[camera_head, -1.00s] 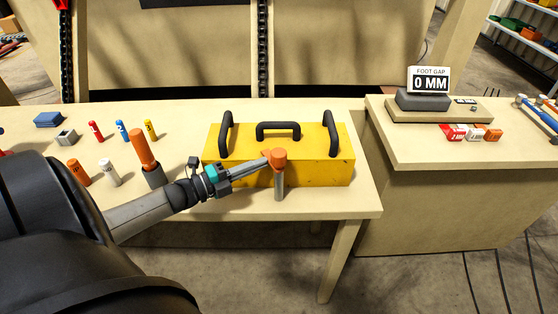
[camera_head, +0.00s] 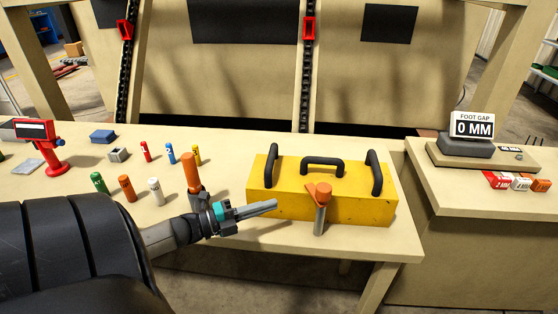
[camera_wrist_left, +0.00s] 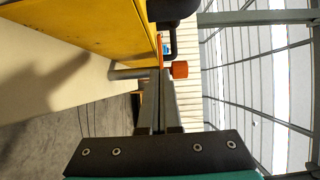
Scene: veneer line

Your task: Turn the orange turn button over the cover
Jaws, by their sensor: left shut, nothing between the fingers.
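The orange turn button (camera_head: 323,194) sits on top of a grey post at the front of the yellow cover (camera_head: 352,206). A flat orange part of it points left and back toward the cover; whether it overlaps the cover is hard to tell. The cover has black handles. My left gripper (camera_head: 274,205) is shut and empty, left of the button and apart from it, in front of the cover. In the left wrist view the shut fingers (camera_wrist_left: 160,74) point toward the button, whose orange knob (camera_wrist_left: 180,70) shows just right of the tips. My right gripper is not in view.
A tall orange-topped cylinder (camera_head: 192,173) stands close behind my left wrist. Several small coloured cylinders, including a white one (camera_head: 155,190), stand farther left. A foot gap display (camera_head: 474,126) is on the right bench. The table front (camera_head: 345,246) right of the gripper is clear.

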